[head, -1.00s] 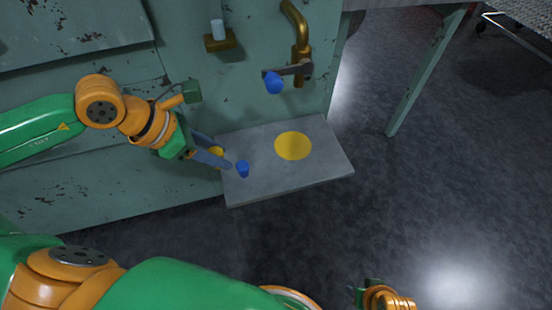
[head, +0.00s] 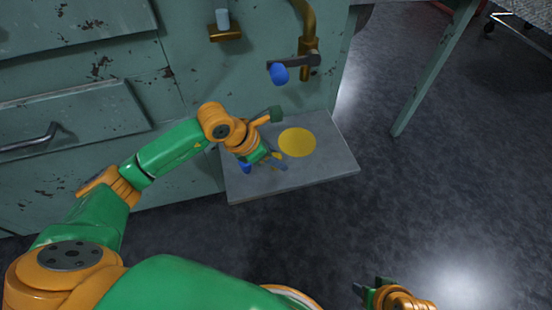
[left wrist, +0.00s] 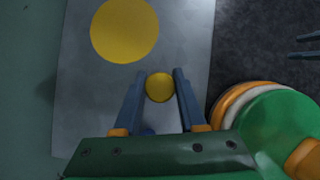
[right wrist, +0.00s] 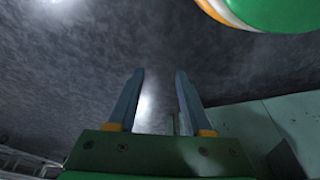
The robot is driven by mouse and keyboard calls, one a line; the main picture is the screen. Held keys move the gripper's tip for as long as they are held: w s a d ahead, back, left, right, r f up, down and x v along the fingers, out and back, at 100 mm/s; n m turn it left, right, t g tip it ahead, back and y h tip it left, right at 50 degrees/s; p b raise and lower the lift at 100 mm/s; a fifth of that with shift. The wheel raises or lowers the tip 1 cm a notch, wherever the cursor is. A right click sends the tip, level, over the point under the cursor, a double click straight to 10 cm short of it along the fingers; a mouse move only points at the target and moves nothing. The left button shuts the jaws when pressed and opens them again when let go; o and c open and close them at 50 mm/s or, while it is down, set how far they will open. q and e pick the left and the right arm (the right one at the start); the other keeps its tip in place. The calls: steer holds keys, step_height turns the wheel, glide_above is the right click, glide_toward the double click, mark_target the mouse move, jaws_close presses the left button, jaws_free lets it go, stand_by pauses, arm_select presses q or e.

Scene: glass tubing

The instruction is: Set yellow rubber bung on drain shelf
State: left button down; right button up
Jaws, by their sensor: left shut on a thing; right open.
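The yellow rubber bung (left wrist: 159,87) is between the fingertips of my left gripper (left wrist: 157,76), which is shut on it. In the head view my left gripper (head: 277,161) is over the grey drain shelf (head: 325,175), left of and nearer than a flat yellow disc (head: 297,142) on it. The disc also shows in the left wrist view (left wrist: 124,30), beyond the bung and apart from it. The bung is mostly hidden by the fingers in the head view. My right gripper (right wrist: 160,75) is open and empty, away from the shelf.
A blue piece (head: 246,168) is on the shelf close beside my left gripper, partly hidden. A brass tap (head: 308,45) with a blue end piece (head: 279,73) hangs above the shelf. A small bracket (head: 226,33) holds a pale tube. The shelf's right side is clear.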

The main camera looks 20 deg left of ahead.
steer(key=shift+r, duration=0.15)
arm_select(q)
steer(key=shift+c, duration=2.4)
jaws_free()
arm_select(e)
steer(key=shift+r, duration=0.1)
arm_select(q)
steer(key=shift+r, duration=0.2)
steer(key=p+v, duration=0.3)
steer(key=v, duration=0.8)
steer(key=shift+s+a+r, duration=0.2)
steer(key=shift+r, duration=0.1)
arm_select(e)
step_height(320, 180, down, 8)
steer(key=s, duration=0.1)
steer(key=shift+s+d+g, duration=0.25)
steer(key=shift+g, duration=0.05)
